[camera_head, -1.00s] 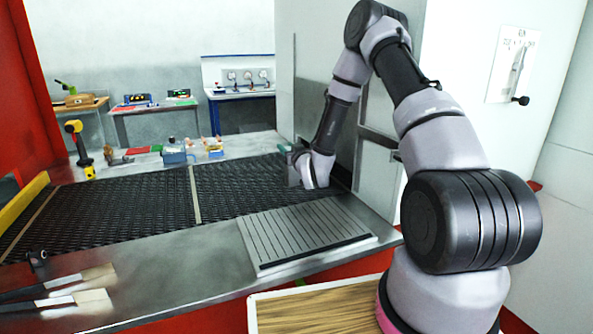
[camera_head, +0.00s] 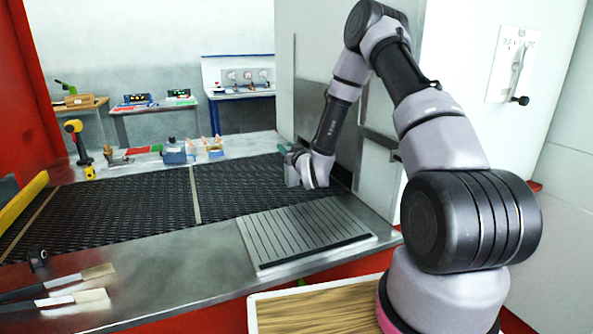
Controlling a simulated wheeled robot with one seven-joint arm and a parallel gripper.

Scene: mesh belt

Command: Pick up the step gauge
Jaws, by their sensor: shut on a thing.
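My gripper (camera_head: 291,168) is low over the right end of the dark mesh belt (camera_head: 240,185), beside the grey cabinet wall. It is shut on a small grey thing, taken to be the step gauge, mostly hidden by the jaws and wrist. I cannot tell its shape or whether it touches the belt.
A grey ribbed plate (camera_head: 300,232) lies on the metal counter in front of the belt. Spatula-like tools (camera_head: 65,290) lie at the front left. Behind the belt stand a yellow tool (camera_head: 77,145) and small bottles (camera_head: 190,150). The cabinet (camera_head: 330,100) stands close to my gripper.

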